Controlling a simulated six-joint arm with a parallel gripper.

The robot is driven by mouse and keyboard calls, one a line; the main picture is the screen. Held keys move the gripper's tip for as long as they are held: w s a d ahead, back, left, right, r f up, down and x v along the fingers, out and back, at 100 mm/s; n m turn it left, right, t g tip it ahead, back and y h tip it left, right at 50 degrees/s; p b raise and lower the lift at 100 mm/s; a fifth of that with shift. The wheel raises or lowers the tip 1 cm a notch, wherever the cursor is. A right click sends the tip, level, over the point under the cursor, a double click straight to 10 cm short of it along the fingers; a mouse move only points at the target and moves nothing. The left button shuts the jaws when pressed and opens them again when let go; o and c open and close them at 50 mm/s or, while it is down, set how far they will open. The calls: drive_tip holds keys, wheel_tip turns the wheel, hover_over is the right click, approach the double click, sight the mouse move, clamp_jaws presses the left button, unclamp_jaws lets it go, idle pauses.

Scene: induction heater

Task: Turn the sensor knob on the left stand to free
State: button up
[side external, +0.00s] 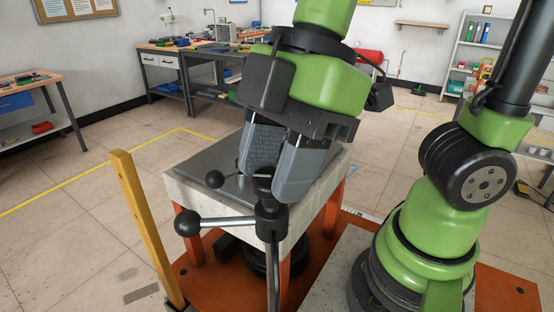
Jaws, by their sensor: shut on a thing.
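My gripper (268,180) points down in the side external view, over the near edge of the worktable. Its two grey fingers are shut on a dark knob (264,186), taken as the sensor knob, at the top of a slim metal stand (272,262). The fingers hide much of the knob, so its turned position cannot be read. A lever (228,221) with a black ball end sticks out to the left from the stand's black head.
The worktable (183,190) has a grey plate on top and orange legs. A yellow post (146,228) stands upright to the left. An orange base plate (205,284) lies below. Benches (175,60) and a shelf (482,50) stand farther back, with open floor between.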

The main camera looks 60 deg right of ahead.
drive_tip(key=n+g, duration=0.1)
drive_tip(key=n, duration=0.2)
drive_tip(key=n+g, duration=0.1)
drive_tip(key=n, duration=0.2)
drive_tip(key=shift+w+n, duration=0.2)
drive_tip(key=shift+n, duration=0.1)
drive_tip(key=n+g, duration=0.1)
drive_tip(key=n, duration=0.1)
drive_tip(key=n+g+h, duration=0.1)
drive_tip(key=n, duration=0.2)
drive_tip(key=shift+w+a+n, duration=0.1)
drive_tip(key=shift+n, duration=0.2)
drive_tip(key=o, duration=0.9)
drive_tip(key=shift+g, duration=0.3)
drive_tip(key=v, duration=1)
drive_tip(key=shift+a, duration=0.1)
